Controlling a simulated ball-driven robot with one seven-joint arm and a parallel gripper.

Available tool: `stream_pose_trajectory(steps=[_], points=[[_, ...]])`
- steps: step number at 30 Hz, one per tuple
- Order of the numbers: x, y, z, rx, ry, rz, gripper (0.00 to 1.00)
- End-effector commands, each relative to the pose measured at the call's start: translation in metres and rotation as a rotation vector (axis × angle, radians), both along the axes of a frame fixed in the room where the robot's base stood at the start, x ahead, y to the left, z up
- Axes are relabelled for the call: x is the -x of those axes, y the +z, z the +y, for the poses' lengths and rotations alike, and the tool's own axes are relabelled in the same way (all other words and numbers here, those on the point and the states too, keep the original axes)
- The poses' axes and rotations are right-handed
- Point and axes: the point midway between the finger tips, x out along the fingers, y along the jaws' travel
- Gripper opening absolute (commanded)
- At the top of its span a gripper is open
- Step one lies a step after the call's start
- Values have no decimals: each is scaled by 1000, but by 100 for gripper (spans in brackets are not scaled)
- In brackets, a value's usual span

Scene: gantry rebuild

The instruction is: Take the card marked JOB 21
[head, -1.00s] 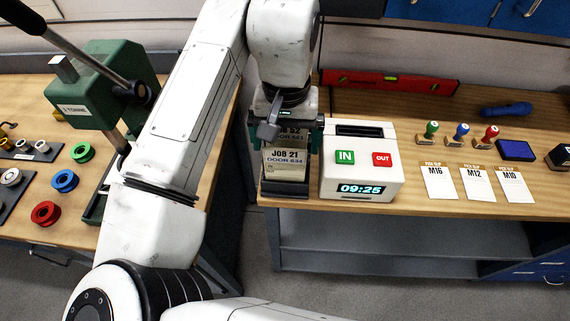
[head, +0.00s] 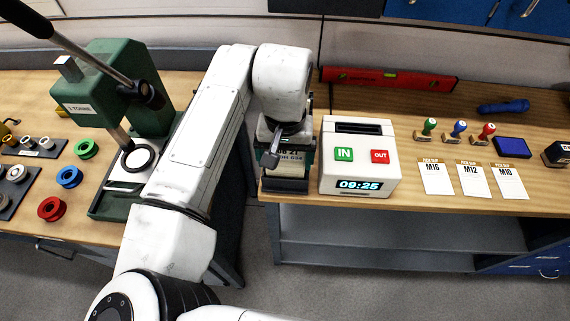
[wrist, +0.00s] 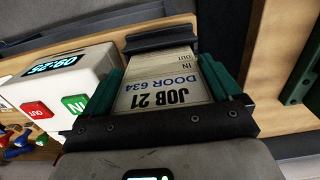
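The card marked JOB 21 (wrist: 165,95), also printed DOOR 634, stands in a dark card rack (head: 286,185) left of the time clock. In the head view my wrist hides most of the card and only part of its print shows. My gripper (wrist: 160,66) is lowered over the rack, with one green finger on each side of the card. The fingers are wide apart, so it looks open. The card lies close to both; I cannot tell whether they touch it. Paler card edges marked IN and OUT show beyond the print.
The white time clock (head: 360,160) with IN and OUT buttons stands close to the right of the rack. Stamps, an ink pad (head: 513,147) and pick slips (head: 473,180) lie farther right. A green press (head: 110,95) stands on the left bench, beyond a gap.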

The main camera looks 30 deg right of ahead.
Motion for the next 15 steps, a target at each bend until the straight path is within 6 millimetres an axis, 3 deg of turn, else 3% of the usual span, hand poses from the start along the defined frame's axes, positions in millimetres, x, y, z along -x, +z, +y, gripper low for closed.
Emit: stream_pose_trajectory(steps=[7, 15], points=[[0, 0, 0, 0, 0, 0, 63], [0, 1, 0, 0, 0, 0, 62]])
